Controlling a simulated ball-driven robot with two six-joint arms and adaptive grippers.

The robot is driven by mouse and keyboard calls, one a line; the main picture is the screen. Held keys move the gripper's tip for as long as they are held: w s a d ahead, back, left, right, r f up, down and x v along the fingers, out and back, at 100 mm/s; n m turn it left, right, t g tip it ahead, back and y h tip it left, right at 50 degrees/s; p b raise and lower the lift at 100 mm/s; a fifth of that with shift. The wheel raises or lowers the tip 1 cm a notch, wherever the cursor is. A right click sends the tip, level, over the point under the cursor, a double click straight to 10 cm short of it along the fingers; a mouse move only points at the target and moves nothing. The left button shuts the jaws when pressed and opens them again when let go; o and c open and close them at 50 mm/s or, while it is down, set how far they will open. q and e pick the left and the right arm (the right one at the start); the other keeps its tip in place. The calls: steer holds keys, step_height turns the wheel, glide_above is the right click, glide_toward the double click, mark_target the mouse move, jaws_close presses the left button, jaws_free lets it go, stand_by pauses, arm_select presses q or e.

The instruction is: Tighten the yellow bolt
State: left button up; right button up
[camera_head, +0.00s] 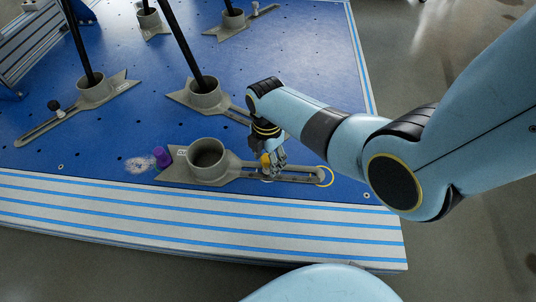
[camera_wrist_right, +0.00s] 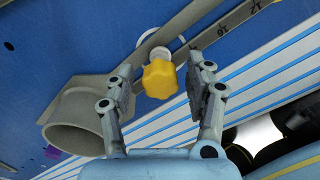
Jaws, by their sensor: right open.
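The yellow bolt (camera_wrist_right: 160,78) has a lobed yellow knob on a pale shaft, in the middle of the right wrist view. In the head view the yellow bolt (camera_head: 266,160) shows small beside my right gripper (camera_head: 275,166). It sits at the slotted arm of a grey fixture (camera_head: 175,170). In the wrist view my right gripper (camera_wrist_right: 160,85) is open, with one finger on each side of the knob. A gap shows between the knob and the fingers. My left gripper is not in view.
The grey fixture has an empty round socket (camera_head: 208,158). A purple knob (camera_head: 161,157) is at its left. Other grey fixtures (camera_head: 97,93) with black poles stand farther back. The blue platform (camera_head: 60,150) has a striped front edge (camera_head: 200,215).

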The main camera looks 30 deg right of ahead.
steer(key=n+p, duration=0.1)
steer(key=n, duration=0.2)
steer(key=shift+r, duration=0.15)
steer(key=shift+n, duration=0.6)
jaws_close()
steer(key=m, duration=0.2)
steer(key=shift+m+p, duration=0.4)
steer(key=shift+f+m, duration=0.2)
steer(key=shift+m, duration=0.5)
